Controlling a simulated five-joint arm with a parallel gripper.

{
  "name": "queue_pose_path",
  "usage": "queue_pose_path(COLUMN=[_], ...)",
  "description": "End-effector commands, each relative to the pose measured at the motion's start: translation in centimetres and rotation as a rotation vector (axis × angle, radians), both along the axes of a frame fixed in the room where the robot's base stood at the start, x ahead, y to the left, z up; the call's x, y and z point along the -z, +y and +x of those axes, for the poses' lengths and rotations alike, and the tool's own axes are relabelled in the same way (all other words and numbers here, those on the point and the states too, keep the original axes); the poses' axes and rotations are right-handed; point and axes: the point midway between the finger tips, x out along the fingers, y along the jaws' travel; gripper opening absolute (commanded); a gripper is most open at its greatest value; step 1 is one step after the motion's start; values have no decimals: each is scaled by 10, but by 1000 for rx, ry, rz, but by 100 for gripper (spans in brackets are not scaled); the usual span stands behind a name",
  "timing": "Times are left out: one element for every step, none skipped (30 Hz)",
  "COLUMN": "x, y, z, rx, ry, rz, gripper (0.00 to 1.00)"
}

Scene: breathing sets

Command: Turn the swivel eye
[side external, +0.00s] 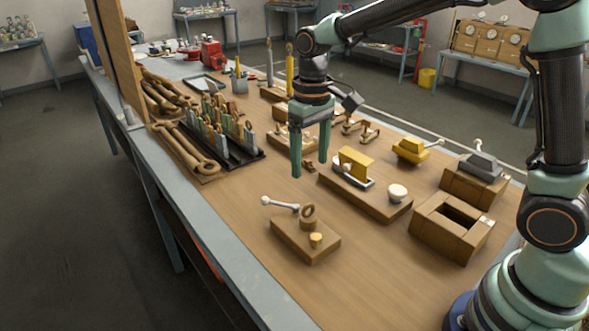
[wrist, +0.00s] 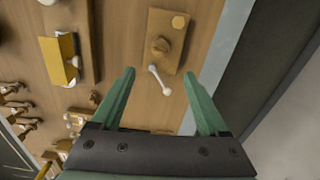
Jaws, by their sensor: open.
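The swivel eye (side external: 308,213) is a brown upright ring on a round wooden stub, standing on a small wooden block (side external: 292,243). A pale bar (side external: 281,203) with rounded ends reaches from the eye toward the left. A short light peg (side external: 316,239) stands on the same block. My gripper (side external: 310,168) is open and empty, pointing down, above the table and behind the block. In the wrist view the eye (wrist: 161,46) lies beyond the fingertips, and the pale bar (wrist: 160,80) shows between the green fingers. Neither finger appears to touch them.
A board with a yellow block (side external: 354,163) and white knob (side external: 398,192) stands right of my gripper. An open wooden box (side external: 452,228) is farther right. A black rack (side external: 228,150) of upright parts is at left. Bare tabletop (side external: 235,215) lies left of the eye's block.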

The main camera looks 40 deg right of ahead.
Motion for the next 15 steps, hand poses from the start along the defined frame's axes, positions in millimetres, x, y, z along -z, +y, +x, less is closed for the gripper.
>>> queue_pose_path(x=[0,0,0,0,1,2,4,6,10,14,18,24,30,36,43], y=[0,0,0,0,0,0,0,0,0,0,0,0,0,0,0], z=[0,0,0,0,0,0,0,-1,-1,-1,-1,-1,-1,-1,-1], rx=[52,77,104,119,130,139,142,144,144,143,143,142,142,142,142], ry=[0,0,0,0,0,1,2,3,4,4,4,5,6,7,6], rz=[0,0,0,0,0,0,0,0,-1,-1,-1,-1,-1,-1,-1], gripper=[78,78,78,78,78,78,78,78,78,78,78,78,78,78,78])
